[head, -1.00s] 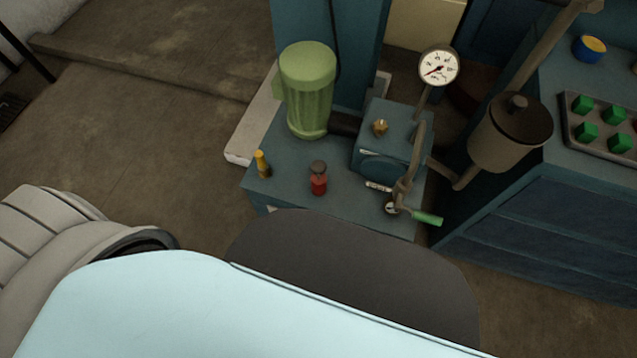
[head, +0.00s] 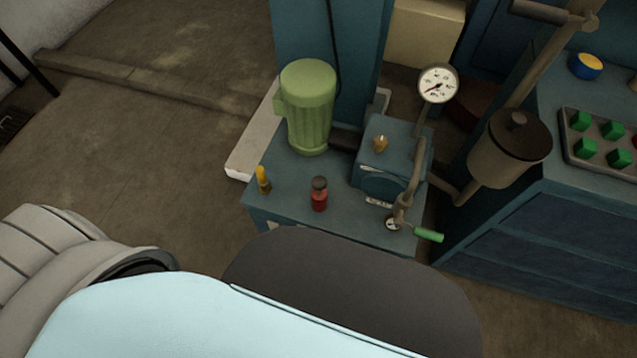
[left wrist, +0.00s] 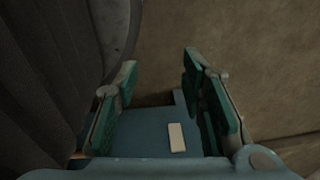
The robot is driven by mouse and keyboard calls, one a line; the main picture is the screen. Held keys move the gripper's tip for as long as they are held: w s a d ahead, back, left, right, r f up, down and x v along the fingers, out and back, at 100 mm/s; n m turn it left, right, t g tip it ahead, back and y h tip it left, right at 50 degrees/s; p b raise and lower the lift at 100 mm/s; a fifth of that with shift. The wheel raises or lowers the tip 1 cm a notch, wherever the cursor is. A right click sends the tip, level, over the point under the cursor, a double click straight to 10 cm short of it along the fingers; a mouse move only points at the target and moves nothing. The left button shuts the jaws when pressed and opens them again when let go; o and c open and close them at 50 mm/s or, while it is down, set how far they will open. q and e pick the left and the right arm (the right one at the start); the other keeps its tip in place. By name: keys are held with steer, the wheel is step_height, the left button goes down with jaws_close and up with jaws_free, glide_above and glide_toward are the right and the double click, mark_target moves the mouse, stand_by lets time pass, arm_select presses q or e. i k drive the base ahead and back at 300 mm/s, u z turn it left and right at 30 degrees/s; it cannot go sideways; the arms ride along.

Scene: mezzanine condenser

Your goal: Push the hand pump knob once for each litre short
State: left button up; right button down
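A short red cylinder with a dark round top (head: 319,195), which may be the hand pump knob, stands upright on the blue bench of the machine in the head view. A small yellow piece (head: 262,180) stands to its left. A round white dial gauge (head: 438,84) with a dark needle pointing lower left rises behind; its figures are too small to read. In the left wrist view, my left gripper (left wrist: 160,78) has its two green-padded fingers apart with nothing held between them. My left gripper's fingers do not show in the head view, and my right gripper is not in view.
A green ribbed motor (head: 308,105) and a blue box with a brass fitting (head: 380,144) stand on the bench. A green-handled crank (head: 428,236) projects at its front right. A beige canister (head: 507,150) and a green-button panel (head: 597,165) are right. Open floor lies left.

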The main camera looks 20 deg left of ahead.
mark_target(318, 182)
steer(key=k, duration=1)
steer(key=z, duration=1.05)
steer(key=i, duration=1.9)
steer(key=u, duration=2.1)
